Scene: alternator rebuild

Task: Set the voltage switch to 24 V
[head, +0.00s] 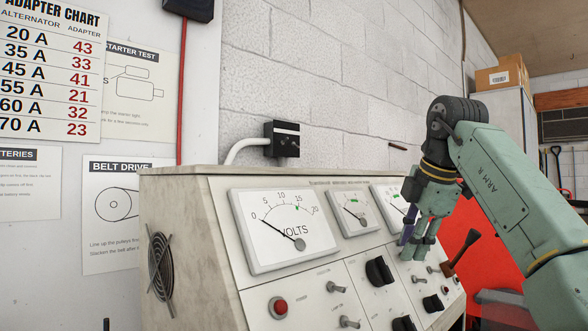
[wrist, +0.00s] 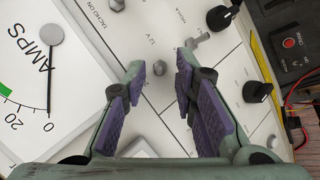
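The test bench's sloped white panel (head: 330,282) carries dials, knobs and small toggle switches. In the wrist view, a small grey toggle switch (wrist: 159,68) with "12 V" printed beside it lies between my gripper's fingertips. I cannot tell which way its lever leans, and I read no "24 V" label. My gripper (wrist: 160,66) is open, its purple-padded fingers apart on either side of the switch, with no clear contact. In the head view my gripper (head: 408,246) hangs close over the right part of the panel, hiding some controls there.
Another toggle (wrist: 195,40) is right beside the right fingertip. Black knobs (wrist: 222,17) and (wrist: 257,91) stand farther right. The AMPS dial (wrist: 38,70) is at left. The VOLTS dial (head: 285,228), a red button (head: 280,306) and a large black knob (head: 379,270) also project from the panel.

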